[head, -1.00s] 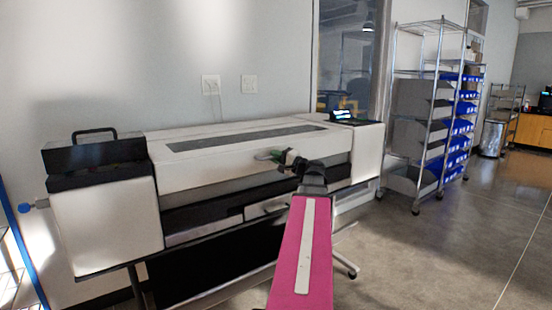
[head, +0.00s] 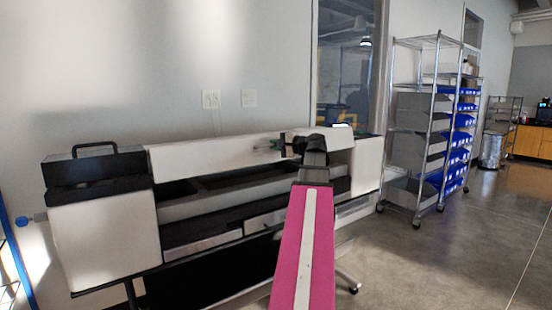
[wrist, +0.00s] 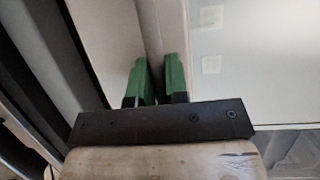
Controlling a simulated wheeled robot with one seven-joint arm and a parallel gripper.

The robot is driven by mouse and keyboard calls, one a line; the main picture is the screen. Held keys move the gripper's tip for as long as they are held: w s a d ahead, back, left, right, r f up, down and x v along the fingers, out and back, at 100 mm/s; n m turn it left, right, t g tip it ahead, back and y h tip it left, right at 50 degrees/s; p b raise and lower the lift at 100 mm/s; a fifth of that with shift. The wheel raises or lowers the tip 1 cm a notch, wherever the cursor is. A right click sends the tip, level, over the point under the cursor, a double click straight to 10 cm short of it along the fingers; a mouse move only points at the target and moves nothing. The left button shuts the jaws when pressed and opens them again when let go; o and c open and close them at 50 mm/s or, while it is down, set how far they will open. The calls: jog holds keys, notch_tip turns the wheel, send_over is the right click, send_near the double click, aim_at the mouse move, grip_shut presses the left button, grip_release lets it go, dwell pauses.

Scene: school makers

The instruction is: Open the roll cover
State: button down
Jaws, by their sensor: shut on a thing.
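The wide printer (head: 105,235) stands along the wall. Its long white roll cover (head: 205,156) is swung up, with its pale front face showing and the dark bay (head: 220,202) open beneath it. My gripper (head: 272,146) is at the cover's right part, its green fingers small and partly hidden by my wrist in the head view. In the wrist view my gripper (wrist: 156,78) has its two green fingers close around the cover's edge, with the cover's pale face (wrist: 105,40) to the left.
The black-topped left end of the printer has a handle (head: 95,147). The wall (head: 180,60) with two outlet plates is close behind. A wire shelf rack (head: 437,125) with blue bins stands to the right, with clear floor (head: 460,260) in front.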

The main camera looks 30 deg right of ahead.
jog(key=w+r+m+g+h, duration=0.1)
jog(key=w+r+g, duration=0.3)
jog(key=r, duration=0.6)
jog(key=w+r+m+g+h, duration=0.1)
jog(key=w+r+g, duration=0.1)
jog(key=w+r, duration=0.65)
jog(key=w+a+r, duration=0.2)
jog(key=w+r, duration=1)
jog(key=w, duration=0.2)
jog(key=shift+r, duration=0.15)
jog(key=c, duration=1.1)
grip_release()
jog(key=shift+s, duration=0.1)
jog(key=shift+c, duration=0.2)
jog(key=v, duration=1.1)
